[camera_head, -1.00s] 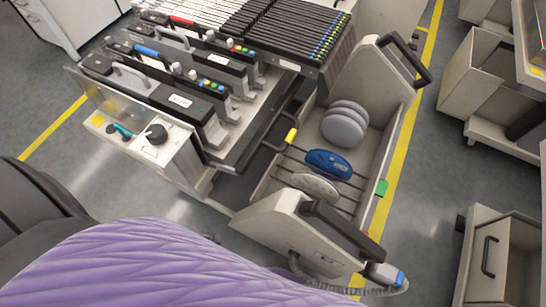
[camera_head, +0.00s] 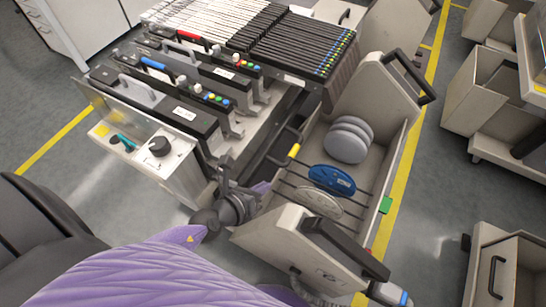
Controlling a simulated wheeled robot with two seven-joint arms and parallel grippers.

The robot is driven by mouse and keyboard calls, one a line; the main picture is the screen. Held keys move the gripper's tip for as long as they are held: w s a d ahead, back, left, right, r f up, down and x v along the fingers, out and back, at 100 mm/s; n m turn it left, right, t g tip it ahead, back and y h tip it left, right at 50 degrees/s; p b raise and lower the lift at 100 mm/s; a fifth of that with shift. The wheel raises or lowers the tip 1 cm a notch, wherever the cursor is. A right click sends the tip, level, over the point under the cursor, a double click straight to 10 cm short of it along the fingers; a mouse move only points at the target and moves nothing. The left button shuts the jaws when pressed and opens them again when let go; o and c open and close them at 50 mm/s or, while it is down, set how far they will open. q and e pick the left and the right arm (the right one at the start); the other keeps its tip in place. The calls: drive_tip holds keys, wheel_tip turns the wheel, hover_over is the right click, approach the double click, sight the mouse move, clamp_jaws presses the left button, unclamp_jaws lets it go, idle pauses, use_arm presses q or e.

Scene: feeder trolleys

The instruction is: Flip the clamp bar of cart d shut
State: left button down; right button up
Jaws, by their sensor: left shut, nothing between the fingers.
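The trolley with the reels (camera_head: 385,150) stands to the right of the feeder machine (camera_head: 165,180). I take it for cart d, though no letter is readable. A thin dark bar with a yellow grip (camera_head: 294,150), which looks like the clamp bar, stands out at its left side, toward the machine. Its exact angle is hard to tell. My left gripper (camera_head: 225,166) is shut and empty beside the machine's lower right corner. It is left of and nearer than the yellow grip, apart from it.
Grey reels (camera_head: 348,140), a blue reel (camera_head: 332,180) and a white reel (camera_head: 318,202) sit inside the trolley. Black handles (camera_head: 345,248) top its end walls. Other trolleys (camera_head: 490,95) stand at the right, beyond a yellow floor line (camera_head: 402,165).

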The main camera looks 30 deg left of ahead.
use_arm(q)
drive_tip(key=b+x, duration=0.3)
drive_tip(key=x, duration=0.5)
drive_tip(key=shift+w+f, duration=0.2)
drive_tip(key=shift+w, duration=0.15)
drive_tip(key=shift+d, duration=0.1)
